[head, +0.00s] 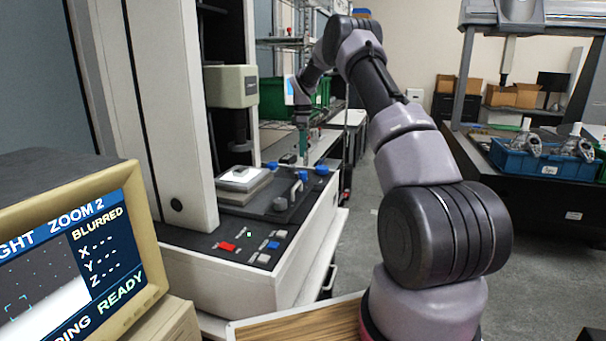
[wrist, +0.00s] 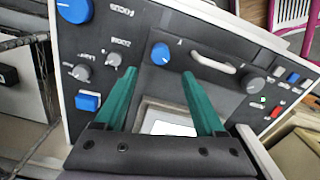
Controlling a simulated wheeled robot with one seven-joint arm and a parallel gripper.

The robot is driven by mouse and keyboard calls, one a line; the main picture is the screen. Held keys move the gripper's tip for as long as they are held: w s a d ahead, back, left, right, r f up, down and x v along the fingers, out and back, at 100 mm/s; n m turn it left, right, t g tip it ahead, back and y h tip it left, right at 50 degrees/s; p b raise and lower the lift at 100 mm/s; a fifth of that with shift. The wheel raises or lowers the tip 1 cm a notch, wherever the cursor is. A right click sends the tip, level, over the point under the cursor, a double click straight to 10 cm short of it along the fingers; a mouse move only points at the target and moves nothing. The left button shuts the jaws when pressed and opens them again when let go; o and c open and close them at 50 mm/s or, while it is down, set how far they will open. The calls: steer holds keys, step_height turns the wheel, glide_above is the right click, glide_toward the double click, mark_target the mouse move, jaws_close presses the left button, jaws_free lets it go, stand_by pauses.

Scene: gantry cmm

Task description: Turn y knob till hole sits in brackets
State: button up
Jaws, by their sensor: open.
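The monitor screen (head: 60,270) at the lower left shows a dark area with small dots, a bright area and cyan corner brackets (head: 17,309). It reads "ZOOM 2", "BLURRED" and "READY", with dashes after X, Y and Z. I cannot make out a hole inside the brackets. In the wrist view, a blue knob (wrist: 160,53) lies just beyond my fingertips, and another blue knob (wrist: 75,9) is at the top left. I cannot tell which is the y knob. My gripper (wrist: 158,75) is open and empty above the panel; it also shows in the head view (head: 304,148).
The machine's stage holds a bright plate (head: 243,175) under the optical head (head: 230,88). A white handle (wrist: 213,63), grey knobs (wrist: 250,85) and a red button (wrist: 277,111) also stand on the panel. A blue crate (head: 543,162) is far right.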

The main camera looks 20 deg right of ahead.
mark_target(303, 171)
step_height(303, 171, down, 10)
steer(key=shift+f, duration=0.15)
steer(key=shift+c, duration=0.4)
jaws_close()
steer(key=shift+m, duration=0.4)
